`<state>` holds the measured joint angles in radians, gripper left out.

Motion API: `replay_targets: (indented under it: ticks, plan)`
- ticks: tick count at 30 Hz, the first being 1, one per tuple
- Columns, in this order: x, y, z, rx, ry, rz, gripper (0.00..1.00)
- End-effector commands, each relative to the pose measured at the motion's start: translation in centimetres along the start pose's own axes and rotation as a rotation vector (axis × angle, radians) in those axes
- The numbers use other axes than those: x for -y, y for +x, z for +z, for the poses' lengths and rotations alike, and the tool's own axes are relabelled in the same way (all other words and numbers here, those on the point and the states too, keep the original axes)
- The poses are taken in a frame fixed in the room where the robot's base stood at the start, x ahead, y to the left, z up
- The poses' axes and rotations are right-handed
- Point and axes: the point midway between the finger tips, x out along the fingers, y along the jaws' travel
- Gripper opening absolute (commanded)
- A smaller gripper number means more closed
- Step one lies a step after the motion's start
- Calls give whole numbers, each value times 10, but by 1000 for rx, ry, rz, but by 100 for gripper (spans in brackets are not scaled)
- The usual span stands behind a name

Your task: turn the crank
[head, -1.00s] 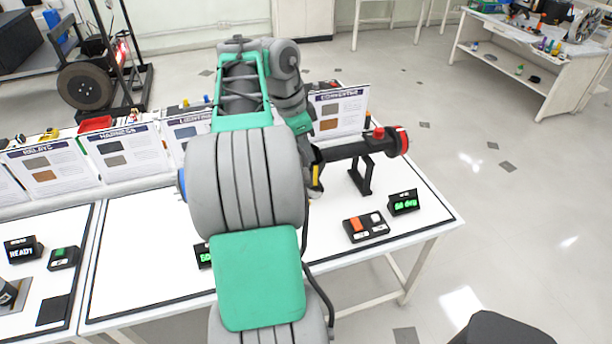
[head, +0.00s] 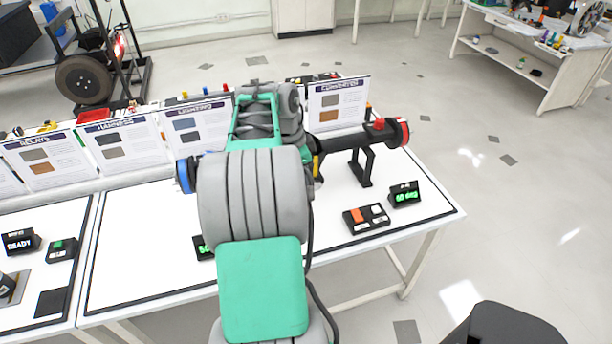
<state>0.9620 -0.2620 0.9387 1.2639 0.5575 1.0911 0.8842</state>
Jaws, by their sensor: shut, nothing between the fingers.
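A long black horizontal cylinder stands on a black support (head: 366,168) on the white bench. Its red-ringed end (head: 402,132) shows at the right, with a small red knob (head: 378,124) on top. A blue disc (head: 186,176), in line with the cylinder, shows at the left edge of my arm. A yellow part (head: 317,164) shows just right of my arm. My arm covers the middle of this rig, and I cannot pick out a crank handle. My gripper is hidden behind my own arm.
A display with green digits (head: 404,195) and a switch box with an orange button (head: 357,215) sit at the bench's right. Upright boards, including the CONVERTER board (head: 337,103), line the back. A second green display (head: 202,250) is partly covered by my arm. Floor right of the bench is clear.

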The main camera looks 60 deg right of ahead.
Motion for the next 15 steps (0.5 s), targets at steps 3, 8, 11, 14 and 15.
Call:
replay_targets:
  ticks: [3, 8, 11, 14, 15]
  plan:
    - [0, 6, 5, 0, -1, 1, 0]
    - [0, 14, 17, -1, -3, 1, 0]
    - [0, 10, 17, -1, -1, 2, 0]
    - [0, 10, 17, -1, -1, 2, 0]
    - [0, 10, 16, -1, -1, 2, 0]
